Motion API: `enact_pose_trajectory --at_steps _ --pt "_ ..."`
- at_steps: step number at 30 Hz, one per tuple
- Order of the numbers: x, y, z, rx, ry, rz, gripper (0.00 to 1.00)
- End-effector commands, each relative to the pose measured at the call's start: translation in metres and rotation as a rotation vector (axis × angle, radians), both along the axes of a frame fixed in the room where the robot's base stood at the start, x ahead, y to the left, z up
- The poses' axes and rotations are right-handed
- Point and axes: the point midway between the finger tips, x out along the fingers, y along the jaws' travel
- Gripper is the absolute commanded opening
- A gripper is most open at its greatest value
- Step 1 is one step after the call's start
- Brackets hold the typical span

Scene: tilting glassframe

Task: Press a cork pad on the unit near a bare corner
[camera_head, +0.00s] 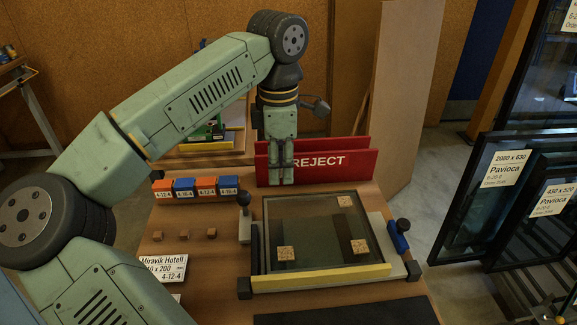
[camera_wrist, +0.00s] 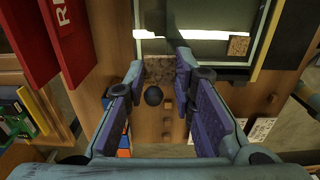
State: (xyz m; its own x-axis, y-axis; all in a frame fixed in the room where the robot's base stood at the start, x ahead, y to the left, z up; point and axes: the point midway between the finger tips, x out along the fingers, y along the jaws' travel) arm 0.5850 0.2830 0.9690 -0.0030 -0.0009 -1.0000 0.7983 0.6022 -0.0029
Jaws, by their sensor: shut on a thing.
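The glass unit (camera_head: 310,225) lies in a frame on the table, with a yellow strip along its near edge. Cork pads sit near its far right corner (camera_head: 345,202), near right corner (camera_head: 360,247) and near left corner (camera_head: 286,253). Its far left corner is bare. My gripper (camera_head: 281,182) points down by that corner, in front of the red board. In the wrist view, its fingers are shut on a cork pad (camera_wrist: 158,72) beside the unit's edge (camera_wrist: 195,34). Another pad on the glass (camera_wrist: 238,46) shows there. Contact between held pad and glass cannot be told.
A dark knob (camera_head: 243,198) stands left of the unit, and a blue clamp (camera_head: 398,236) is at its right. The red REJECT board (camera_head: 340,163) stands behind. Small brown blocks (camera_head: 184,234), orange and blue boxes (camera_head: 195,187) and a label card (camera_head: 163,268) lie left.

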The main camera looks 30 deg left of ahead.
Motion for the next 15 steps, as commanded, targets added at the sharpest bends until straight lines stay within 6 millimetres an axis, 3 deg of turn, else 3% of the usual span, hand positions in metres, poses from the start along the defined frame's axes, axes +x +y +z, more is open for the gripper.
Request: enact_pose_trajectory --at_steps 15 --pt "-0.0002 0.0001 -0.0062 0.001 -0.002 0.000 0.17"
